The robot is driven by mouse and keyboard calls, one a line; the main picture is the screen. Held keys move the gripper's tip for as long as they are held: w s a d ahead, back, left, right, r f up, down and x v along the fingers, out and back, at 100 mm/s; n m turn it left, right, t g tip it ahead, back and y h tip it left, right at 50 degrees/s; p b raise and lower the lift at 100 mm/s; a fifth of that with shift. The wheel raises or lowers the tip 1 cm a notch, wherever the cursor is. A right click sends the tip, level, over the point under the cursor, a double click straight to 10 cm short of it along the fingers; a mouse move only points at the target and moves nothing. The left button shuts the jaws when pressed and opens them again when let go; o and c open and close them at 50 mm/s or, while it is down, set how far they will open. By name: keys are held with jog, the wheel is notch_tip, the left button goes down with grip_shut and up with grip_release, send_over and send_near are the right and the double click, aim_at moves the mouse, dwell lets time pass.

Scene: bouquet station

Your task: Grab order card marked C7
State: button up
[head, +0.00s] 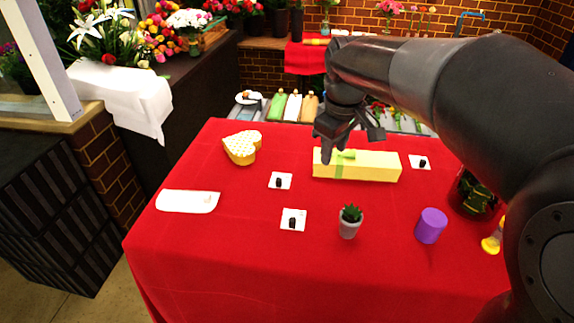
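Three small white cards with dark marks lie on the red tablecloth: one left of centre (273,181), one nearer the front (300,213), and one at the back right (413,160). The marks are too small to read, so I cannot tell which is C7. A larger white sheet (188,201) with a rounded end lies at the left. My gripper (350,148) is over the back of the table, at the pale yellow box with a green ribbon (370,167). Its fingers look spread apart, with nothing visible between them. I cannot tell whether it touches the box.
A yellow heart-shaped box (241,148) sits at the back left. A small potted succulent (350,222), a purple cylinder (431,226) and a yellow object (491,243) stand at the front right. A dark vase (470,195) is partly behind my arm. The front left cloth is clear.

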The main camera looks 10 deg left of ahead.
aim_at(277, 179)
jog(key=w+a+f+n+g, duration=0.1)
jog(key=w+a+f+n, duration=0.3)
jog(key=a, duration=0.3)
jog(key=w+a+f+n+g, duration=0.1)
jog(key=w+a+f+n, duration=0.3)
jog(key=a, duration=0.3)
jog(key=shift+m, duration=0.6)
jog(key=f, duration=0.3)
jog(key=w+f, duration=0.1)
jog(key=f, duration=0.7)
jog(key=shift+w+a, duration=0.2)
jog(key=shift+a, duration=0.1)
jog(key=shift+c, duration=0.4)
grip_shut()
